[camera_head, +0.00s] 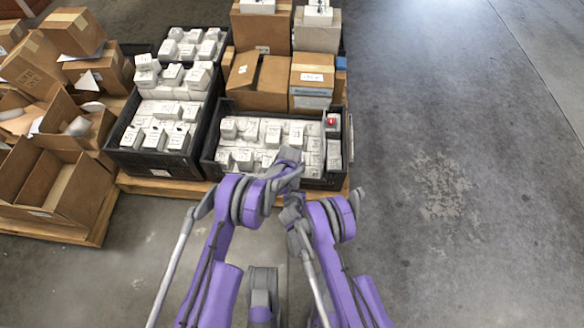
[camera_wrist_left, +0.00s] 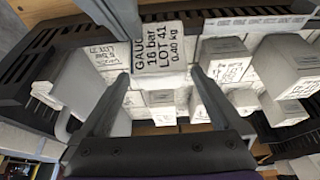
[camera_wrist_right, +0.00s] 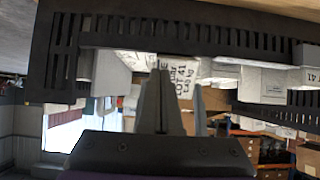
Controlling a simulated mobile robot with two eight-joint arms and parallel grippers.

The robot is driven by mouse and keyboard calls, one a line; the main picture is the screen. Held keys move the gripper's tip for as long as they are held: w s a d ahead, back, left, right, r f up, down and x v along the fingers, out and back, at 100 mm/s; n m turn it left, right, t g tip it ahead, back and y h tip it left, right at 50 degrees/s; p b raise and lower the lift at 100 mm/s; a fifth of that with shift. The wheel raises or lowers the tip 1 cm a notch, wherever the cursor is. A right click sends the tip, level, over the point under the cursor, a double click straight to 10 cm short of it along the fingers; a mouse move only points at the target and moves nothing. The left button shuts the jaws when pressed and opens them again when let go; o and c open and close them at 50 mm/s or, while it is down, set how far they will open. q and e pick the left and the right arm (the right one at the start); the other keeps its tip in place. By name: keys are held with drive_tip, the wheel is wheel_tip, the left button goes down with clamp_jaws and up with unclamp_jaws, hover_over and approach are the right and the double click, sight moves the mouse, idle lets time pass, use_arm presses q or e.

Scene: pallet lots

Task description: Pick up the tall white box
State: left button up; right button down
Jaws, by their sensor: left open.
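White boxes with black print fill the black crate (camera_head: 208,158) in front of me. One box (camera_wrist_left: 160,45), printed "16 bar LOT 41 0.40 kg", shows large in the left wrist view, beyond my left fingertips. I cannot tell whether it is the tallest white box. My left gripper (camera_wrist_left: 160,74) is open, its fingers spread to either side below that box, apparently empty. My right gripper (camera_wrist_right: 182,80) shows at the crate's slotted wall, with a "41" label beyond its fingers; its opening is unclear. In the head view both wrists overlap at the crate's near edge and hide some boxes.
A second black crate of white boxes (camera_head: 118,135) stands to the left. Brown cartons (camera_head: 262,80) stand behind the front crate. Open cartons (camera_head: 52,180) sit on a pallet at far left. The grey floor (camera_head: 450,150) on the right is clear.

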use_arm(q)
drive_tip(key=shift+x, duration=2.75)
clamp_jaws()
use_arm(e)
drive_tip(key=shift+r, duration=0.6)
